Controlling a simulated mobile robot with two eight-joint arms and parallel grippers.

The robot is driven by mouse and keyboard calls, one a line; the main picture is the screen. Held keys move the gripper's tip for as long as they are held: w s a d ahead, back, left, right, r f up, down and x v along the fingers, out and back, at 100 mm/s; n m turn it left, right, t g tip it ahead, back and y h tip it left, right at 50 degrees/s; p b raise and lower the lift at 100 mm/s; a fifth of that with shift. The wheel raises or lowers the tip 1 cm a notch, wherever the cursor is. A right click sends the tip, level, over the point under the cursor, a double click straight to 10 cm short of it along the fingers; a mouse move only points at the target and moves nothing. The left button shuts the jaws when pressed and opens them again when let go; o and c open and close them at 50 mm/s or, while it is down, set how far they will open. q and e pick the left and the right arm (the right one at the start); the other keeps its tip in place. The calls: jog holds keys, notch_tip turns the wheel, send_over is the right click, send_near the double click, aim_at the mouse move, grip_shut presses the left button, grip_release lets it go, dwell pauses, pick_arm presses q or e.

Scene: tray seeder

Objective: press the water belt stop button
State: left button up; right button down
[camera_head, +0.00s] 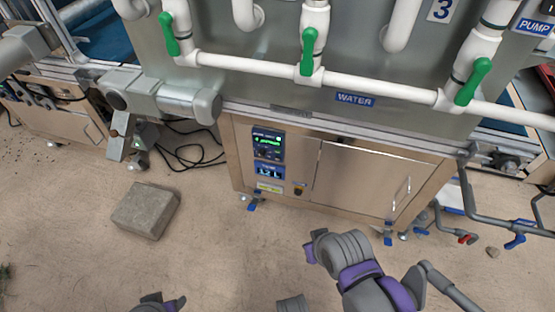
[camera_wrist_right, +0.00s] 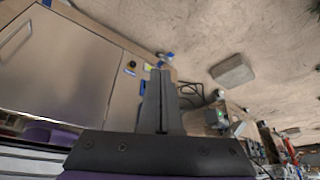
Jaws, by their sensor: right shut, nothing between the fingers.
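The water station's cabinet (camera_head: 330,178) stands under the blue WATER label. Its left front has a control panel with a green-lit display (camera_head: 268,143), a blue button panel (camera_head: 269,171), a yellow label (camera_head: 268,188) and a dark switch (camera_head: 299,189). The stop button is too small to pick out. My right gripper (camera_wrist_right: 163,75) is shut and empty in the right wrist view. There its fingers cover part of the panel area, with the dark switch (camera_wrist_right: 130,67) just left of the tips. I see no contact. My left gripper is not recognisable in the head view.
A grey stone block (camera_head: 146,210) lies on the floor left of the cabinet; it also shows in the right wrist view (camera_wrist_right: 232,70). White pipes with green valve handles (camera_head: 308,52) run above. Pipes with red and blue handles (camera_head: 515,241) stand at right. Floor before the panel is clear.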

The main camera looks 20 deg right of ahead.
aim_at(278, 159)
jog(key=w+a+f+t+p, duration=0.1)
jog(key=w+f+t, duration=0.25)
jog(key=w, duration=1.45)
jog(key=w+a+f+m+t+p, duration=0.1)
jog(key=w+f+t, duration=0.3)
jog(key=w+f, duration=0.5)
jog(key=shift+w+a+f+m+y, duration=0.3)
jog(key=shift+a+f+m+y, duration=0.1)
jog(key=shift+a, duration=0.1)
jog(key=w+d+p, duration=0.2)
jog(key=w+d, duration=0.3)
jog(key=w, duration=0.2)
jog(key=shift+w, duration=0.15)
jog(key=shift+w, duration=0.1)
jog(key=shift+w+d, duration=0.25)
